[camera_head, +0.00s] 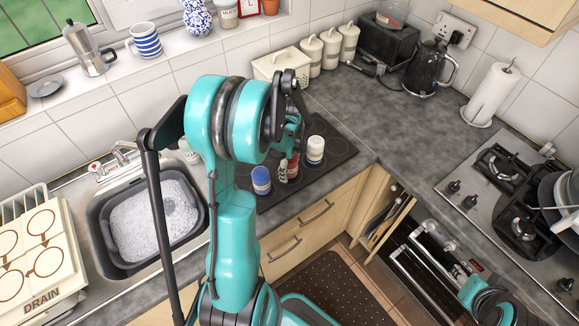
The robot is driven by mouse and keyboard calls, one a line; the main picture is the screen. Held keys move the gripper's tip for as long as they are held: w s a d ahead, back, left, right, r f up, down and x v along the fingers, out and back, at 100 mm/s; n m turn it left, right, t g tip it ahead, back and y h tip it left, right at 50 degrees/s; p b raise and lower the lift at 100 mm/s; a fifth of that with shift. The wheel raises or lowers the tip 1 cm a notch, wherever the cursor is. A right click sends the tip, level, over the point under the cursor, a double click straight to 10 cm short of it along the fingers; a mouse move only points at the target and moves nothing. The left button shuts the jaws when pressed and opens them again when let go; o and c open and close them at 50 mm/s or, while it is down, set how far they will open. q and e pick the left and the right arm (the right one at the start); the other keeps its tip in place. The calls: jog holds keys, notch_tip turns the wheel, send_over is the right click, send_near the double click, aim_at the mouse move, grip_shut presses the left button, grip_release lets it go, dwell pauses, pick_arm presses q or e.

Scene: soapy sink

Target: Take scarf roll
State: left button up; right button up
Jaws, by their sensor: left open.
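I cannot pick out a scarf roll in the head view. My left arm rises through the middle of the picture and hides part of the counter behind it. My left gripper (293,140) is open, above the black hob plate (330,168), partly hidden by its own arm. Near it on the plate stand a blue-lidded jar (261,181), a red-labelled bottle (292,168) and a white-lidded jar (316,150). I cannot tell whether the gripper touches any of these. Part of my right arm shows at the bottom right; its gripper is not in view.
A sink with a grey basin of suds (155,225) and a dish rack (40,262) are at left. A paper towel roll (494,93), kettle (429,68) and gas hob (466,188) are at right.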

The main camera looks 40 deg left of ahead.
aim_at(293, 161)
pick_arm(q)
jog(key=shift+f, duration=0.45)
jog(key=c, duration=1.4)
jog(key=shift+r, duration=0.1)
jog(key=shift+r, duration=0.5)
jog(key=r, duration=0.2)
jog(key=d+r+p, duration=0.1)
jog(key=r, duration=0.1)
jog(key=shift+s+d, duration=0.15)
jog(key=shift+d, duration=0.05)
jog(key=s+d+r+p, duration=0.2)
jog(key=d+r, duration=0.4)
jog(key=d, duration=0.4)
